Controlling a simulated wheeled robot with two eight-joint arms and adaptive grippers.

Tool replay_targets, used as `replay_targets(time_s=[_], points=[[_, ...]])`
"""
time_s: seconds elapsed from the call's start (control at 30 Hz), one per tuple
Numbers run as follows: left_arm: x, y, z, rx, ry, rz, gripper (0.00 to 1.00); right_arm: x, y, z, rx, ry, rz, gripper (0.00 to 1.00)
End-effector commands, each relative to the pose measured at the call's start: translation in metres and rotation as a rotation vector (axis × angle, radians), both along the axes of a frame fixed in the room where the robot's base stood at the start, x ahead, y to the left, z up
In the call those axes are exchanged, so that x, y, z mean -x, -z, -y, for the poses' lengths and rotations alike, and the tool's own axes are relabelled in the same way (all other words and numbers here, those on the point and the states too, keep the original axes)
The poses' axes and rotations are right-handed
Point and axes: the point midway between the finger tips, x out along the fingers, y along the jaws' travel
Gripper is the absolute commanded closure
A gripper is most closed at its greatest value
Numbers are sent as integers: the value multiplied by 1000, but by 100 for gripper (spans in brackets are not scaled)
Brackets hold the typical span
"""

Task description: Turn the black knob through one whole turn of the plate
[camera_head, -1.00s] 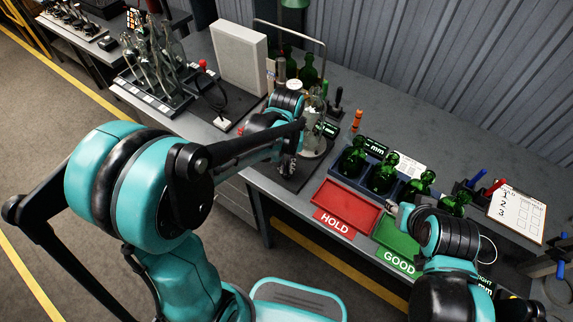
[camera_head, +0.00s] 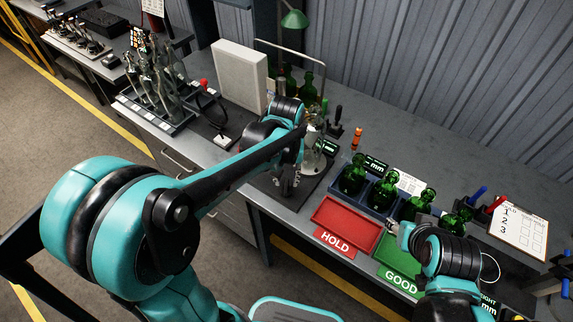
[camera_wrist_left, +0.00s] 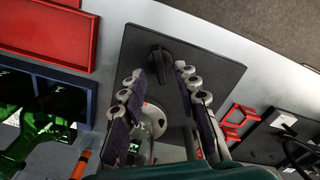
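The black knob (camera_wrist_left: 160,62) stands on a dark square base plate (camera_wrist_left: 215,75) in the left wrist view. My left gripper (camera_wrist_left: 160,72) is open, with its two fingertips apart on either side just short of the knob. I cannot tell whether either finger touches it. A clear glass bottle (camera_wrist_left: 152,118) shows between the fingers, nearer the wrist. In the head view the bottle (camera_head: 312,145) stands on the fixture, and my left gripper (camera_head: 288,184) points down over the base plate (camera_head: 314,184); the knob is hidden there. My right gripper (camera_head: 405,234) is beside the green tray; its fingers are unclear.
A red HOLD tray (camera_head: 347,222) and a green GOOD tray (camera_head: 395,262) lie right of the fixture. Behind them is a rack (camera_head: 372,212) with several green bottles. A white panel (camera_head: 239,75) stands behind left. An orange marker (camera_head: 356,138) stands near the fixture.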

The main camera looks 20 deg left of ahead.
Motion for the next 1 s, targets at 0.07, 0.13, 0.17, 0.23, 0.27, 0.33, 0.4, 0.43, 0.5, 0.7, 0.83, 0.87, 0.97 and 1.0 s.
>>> replay_targets(time_s=[0.07, 0.13, 0.17, 0.23, 0.27, 0.33, 0.4, 0.43, 0.5, 0.7, 0.83, 0.87, 0.97, 1.0], points=[[0, -19, 0, 0, 0, 0, 69, 0, 0, 0, 0, 0, 0, 60], [1, -34, 0, 0, 0, 0, 69, 0, 0, 0, 0, 0, 0, 60], [0, -41, 0, 0, 0, 0, 69, 0, 0, 0, 0, 0, 0, 60], [0, -55, 0, 0, 0, 0, 69, 0, 0, 0, 0, 0, 0, 60], [0, -60, 0, 0, 0, 0, 69, 0, 0, 0, 0, 0, 0, 60], [0, -71, 0, 0, 0, 0, 69, 0, 0, 0, 0, 0, 0, 60], [0, -79, 0, 0, 0, 0, 69, 0, 0, 0, 0, 0, 0, 60], [0, -82, 0, 0, 0, 0, 69, 0, 0, 0, 0, 0, 0, 60], [0, -86, 0, 0, 0, 0, 69, 0, 0, 0, 0, 0, 0, 60], [0, -89, 0, 0, 0, 0, 69, 0, 0, 0, 0, 0, 0, 60], [0, -88, 0, 0, 0, 0, 69, 0, 0, 0, 0, 0, 0, 60], [0, -88, 0, 0, 0, 0, 69, 0, 0, 0, 0, 0, 0, 60], [0, -88, 0, 0, 0, 0, 69, 0, 0, 0, 0, 0, 0, 60], [0, -88, 0, 0, 0, 0, 69, 0, 0, 0, 0, 0, 0, 60]])
